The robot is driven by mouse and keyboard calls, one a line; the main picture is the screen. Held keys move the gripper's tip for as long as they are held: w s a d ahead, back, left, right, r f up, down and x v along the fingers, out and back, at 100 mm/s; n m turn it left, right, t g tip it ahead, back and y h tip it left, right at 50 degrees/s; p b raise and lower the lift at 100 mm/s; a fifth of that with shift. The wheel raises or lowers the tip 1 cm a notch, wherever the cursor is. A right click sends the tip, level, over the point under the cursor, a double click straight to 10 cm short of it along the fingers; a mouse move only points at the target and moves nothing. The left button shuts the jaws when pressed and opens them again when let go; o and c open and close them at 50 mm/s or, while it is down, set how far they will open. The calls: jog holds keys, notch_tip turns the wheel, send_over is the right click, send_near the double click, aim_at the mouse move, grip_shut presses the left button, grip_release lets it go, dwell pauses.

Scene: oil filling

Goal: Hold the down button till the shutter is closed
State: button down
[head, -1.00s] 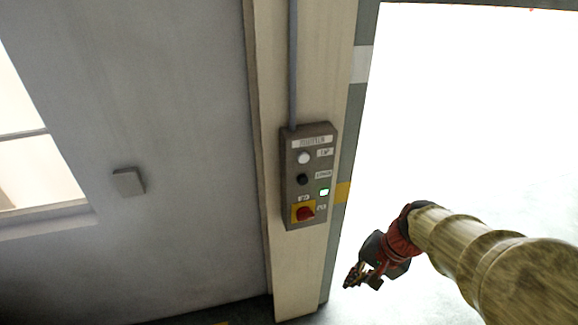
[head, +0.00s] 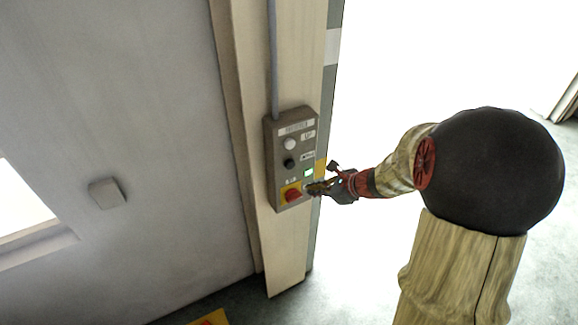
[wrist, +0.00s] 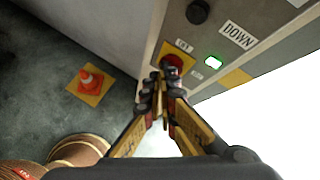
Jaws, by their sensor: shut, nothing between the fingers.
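The grey shutter control box (head: 272,150) is on a cream post. Its black down button (head: 289,163) sits below a white button (head: 290,144). In the wrist view the black button (wrist: 198,12) is at the top, beside a DOWN label (wrist: 238,36). My gripper (head: 318,188) is shut and empty at the box's lower right, below the black button. In the wrist view my gripper (wrist: 162,88) points toward the red stop button, its tips overlapping that button's lower edge; I cannot tell whether they touch. The shutter doorway (head: 430,60) is bright and open.
The red stop button (head: 292,196) on a yellow plate and a lit green indicator (head: 308,173) are close to my gripper. A small grey wall box (head: 107,193) is at left. An orange cone (wrist: 90,78) stands on the floor in the wrist view.

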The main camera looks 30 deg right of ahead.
aim_at(290, 164)
jog(key=shift+a, duration=0.15)
jog(key=w+p, duration=0.1)
jog(key=w, duration=0.7)
jog(key=shift+w, duration=0.4)
jog(key=shift+w+a, duration=0.1)
dwell(1.2)
jog(key=shift+w, duration=0.3)
